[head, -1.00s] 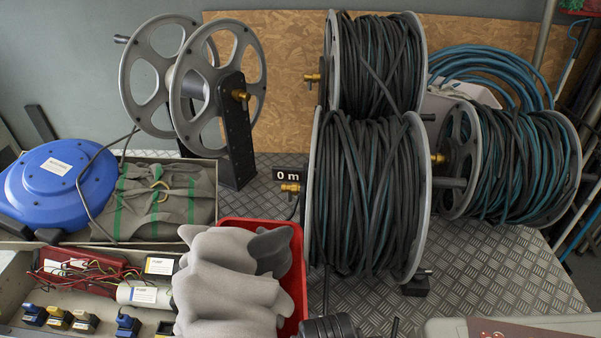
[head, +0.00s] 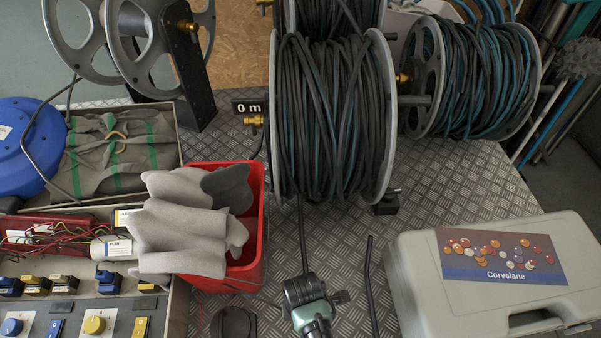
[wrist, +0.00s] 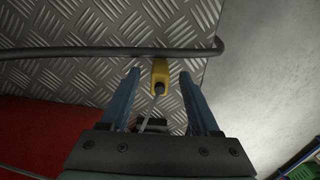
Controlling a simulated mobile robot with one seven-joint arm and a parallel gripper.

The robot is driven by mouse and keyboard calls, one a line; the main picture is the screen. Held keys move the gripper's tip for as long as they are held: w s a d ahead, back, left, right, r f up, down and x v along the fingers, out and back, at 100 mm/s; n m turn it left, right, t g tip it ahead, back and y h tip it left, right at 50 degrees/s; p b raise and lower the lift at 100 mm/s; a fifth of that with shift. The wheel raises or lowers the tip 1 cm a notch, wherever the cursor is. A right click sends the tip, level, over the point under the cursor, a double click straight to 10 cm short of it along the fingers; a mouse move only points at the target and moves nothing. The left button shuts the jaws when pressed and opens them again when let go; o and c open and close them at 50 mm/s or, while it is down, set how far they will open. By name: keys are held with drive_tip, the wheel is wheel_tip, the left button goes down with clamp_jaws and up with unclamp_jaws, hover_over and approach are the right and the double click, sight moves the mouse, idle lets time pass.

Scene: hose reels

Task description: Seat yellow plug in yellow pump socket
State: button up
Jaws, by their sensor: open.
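A yellow plug (wrist: 160,76) with a dark round end shows in the wrist view, over the patterned metal plate. It lies between the two blue fingers of my gripper (wrist: 160,80), with a gap on each side. I cannot tell which one is the yellow pump socket. A white cylinder (head: 112,250) with a label lies behind them.
A red bin (head: 245,270) with grey foam pieces (head: 185,235) stands beside the box. A large hose reel (head: 335,120) stands behind it. A grey case (head: 495,285) lies at right. In the wrist view, a dark bar (wrist: 110,51) crosses near the plug.

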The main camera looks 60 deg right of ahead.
drive_tip(key=shift+f, duration=0.5)
clamp_jaws()
